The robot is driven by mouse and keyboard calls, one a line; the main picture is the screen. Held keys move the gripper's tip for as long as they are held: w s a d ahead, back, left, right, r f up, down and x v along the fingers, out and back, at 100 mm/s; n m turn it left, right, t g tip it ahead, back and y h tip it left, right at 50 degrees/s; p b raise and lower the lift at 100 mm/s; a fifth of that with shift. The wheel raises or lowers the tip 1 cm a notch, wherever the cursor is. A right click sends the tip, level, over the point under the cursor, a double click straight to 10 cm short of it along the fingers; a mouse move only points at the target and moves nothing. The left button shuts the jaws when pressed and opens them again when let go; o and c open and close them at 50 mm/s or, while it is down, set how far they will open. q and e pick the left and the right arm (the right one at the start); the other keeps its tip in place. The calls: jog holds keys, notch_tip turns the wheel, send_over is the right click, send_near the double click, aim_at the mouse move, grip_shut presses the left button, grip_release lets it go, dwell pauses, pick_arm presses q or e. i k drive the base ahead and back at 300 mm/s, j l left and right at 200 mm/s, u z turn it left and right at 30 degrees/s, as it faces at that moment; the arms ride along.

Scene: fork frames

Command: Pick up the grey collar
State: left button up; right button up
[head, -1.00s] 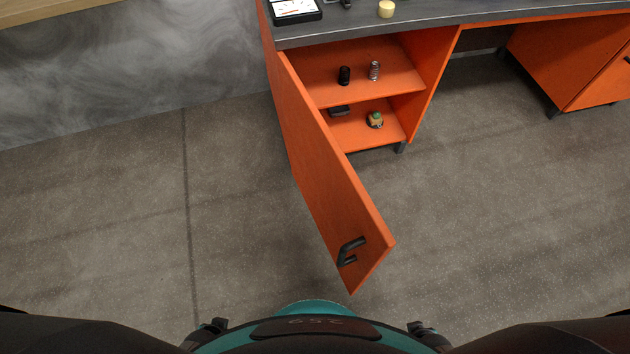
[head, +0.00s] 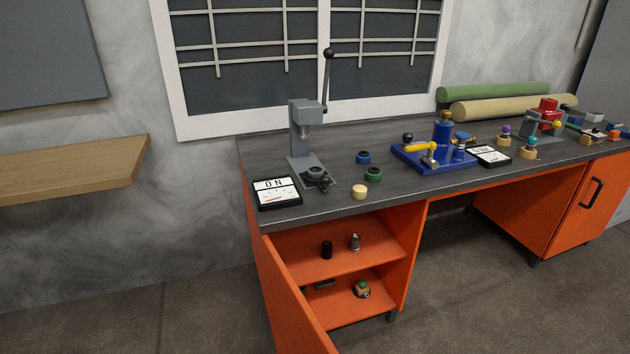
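A dark grey ring (head: 316,172), which looks like the grey collar, sits at the foot of the grey lever press (head: 303,135) on the workbench top. It is small here, and I cannot tell whether it rests on the press base or is fixed to it. A blue ring (head: 363,157) and a green ring (head: 373,174) lie on the bench to its right. Neither of my grippers is in view.
The bench top (head: 410,191) holds a meter (head: 277,192), a cream cylinder (head: 359,190) and a blue fixture (head: 434,156). An orange cabinet door (head: 291,305) stands open below.

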aim_at(314, 172)
jog(key=i+j+z, duration=0.15)
jog(key=z, duration=0.25)
jog(key=i+j+z, duration=0.1)
jog(key=j+z, duration=0.3)
jog(key=i+j+z, duration=0.1)
jog(key=j+z, duration=0.15)
jog(key=z, duration=0.2)
jog(key=j+z, duration=0.4)
jog(key=i+l, duration=0.05)
jog(key=l, duration=0.05)
